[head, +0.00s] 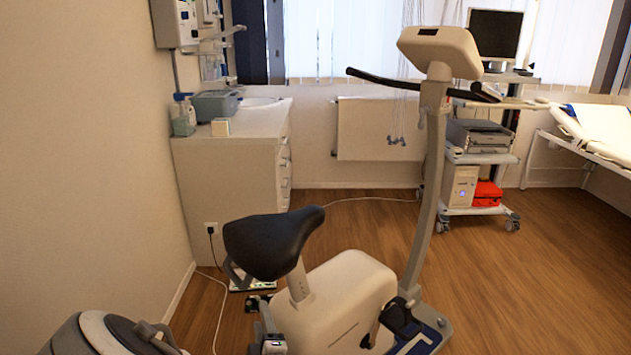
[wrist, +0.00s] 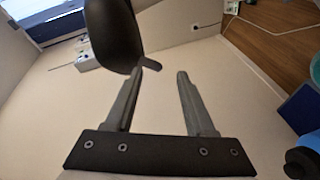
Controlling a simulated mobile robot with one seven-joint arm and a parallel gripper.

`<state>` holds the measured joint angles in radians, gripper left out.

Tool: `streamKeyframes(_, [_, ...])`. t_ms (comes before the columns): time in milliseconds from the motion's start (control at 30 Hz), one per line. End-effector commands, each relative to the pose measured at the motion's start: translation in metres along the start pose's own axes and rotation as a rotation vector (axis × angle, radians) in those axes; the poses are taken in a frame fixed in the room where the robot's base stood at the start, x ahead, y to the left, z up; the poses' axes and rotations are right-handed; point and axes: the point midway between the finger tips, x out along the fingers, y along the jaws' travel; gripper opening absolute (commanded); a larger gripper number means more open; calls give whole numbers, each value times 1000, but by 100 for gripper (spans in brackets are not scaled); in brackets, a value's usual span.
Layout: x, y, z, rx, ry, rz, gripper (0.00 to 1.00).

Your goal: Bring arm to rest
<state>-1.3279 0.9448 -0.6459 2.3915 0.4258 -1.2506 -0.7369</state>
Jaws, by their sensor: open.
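My gripper (wrist: 164,73) shows in the wrist view with its two grey fingers spread apart. Nothing is between the fingers, and a pale surface lies behind them. The black saddle (wrist: 112,38) of the exercise bike is beyond the left finger in that view. In the head view the saddle (head: 271,240) stands upright near the bottom middle, on the white bike body (head: 338,300). Part of my arm (head: 115,335) shows at the lower left of the head view. I cannot make out my gripper's fingers there.
A white cabinet (head: 235,170) stands against the wall behind the bike. The bike's column (head: 432,180) rises at centre right. A wheeled cart (head: 480,160) and a bed (head: 600,130) are farther right. The wooden floor (head: 530,270) is clear at right. A cable (head: 221,310) lies on the floor.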

Motion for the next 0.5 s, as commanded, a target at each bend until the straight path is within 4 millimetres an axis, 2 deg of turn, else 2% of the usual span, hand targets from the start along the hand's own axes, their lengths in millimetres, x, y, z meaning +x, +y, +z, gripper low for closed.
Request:
streamKeyframes(100, [3, 13, 28, 178, -128, -66, 55])
streamKeyframes(200, [1, 21, 46, 328, -224, -127, 55])
streamKeyframes(500, [-24, 58, 78, 731, -431, -280, 55])
